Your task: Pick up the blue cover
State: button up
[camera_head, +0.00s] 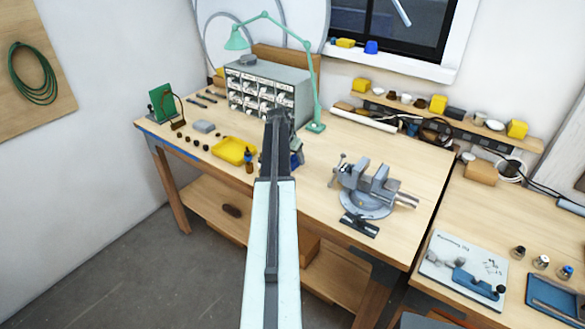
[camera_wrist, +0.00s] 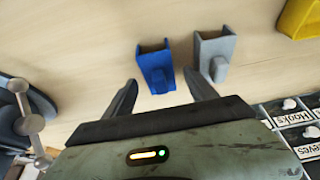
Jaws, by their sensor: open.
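The blue cover (camera_wrist: 157,71) lies on the wooden bench in the wrist view, its hollow end facing away from my gripper. My gripper (camera_wrist: 160,78) is open, with one dark finger on each side of the cover's near end. The cover appears between the fingertips, but I cannot tell the height gap or whether they touch. In the head view, a blue piece (camera_head: 297,159) shows beside my arm, partly hidden by it; my fingers are hidden there.
A similar grey cover (camera_wrist: 214,53) lies close to the right of the blue one, near my right finger. A yellow tray (camera_head: 234,150) lies left of my arm, a vise (camera_head: 372,190) stands to the right, and a drawer cabinet (camera_head: 292,83) stands behind.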

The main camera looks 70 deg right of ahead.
jog(key=shift+d+f, duration=0.1)
jog(key=shift+f, duration=0.1)
jog(key=shift+c, duration=0.6)
grip_shut()
jog(key=shift+r+p, duration=0.1)
jog(key=shift+p, duration=0.2)
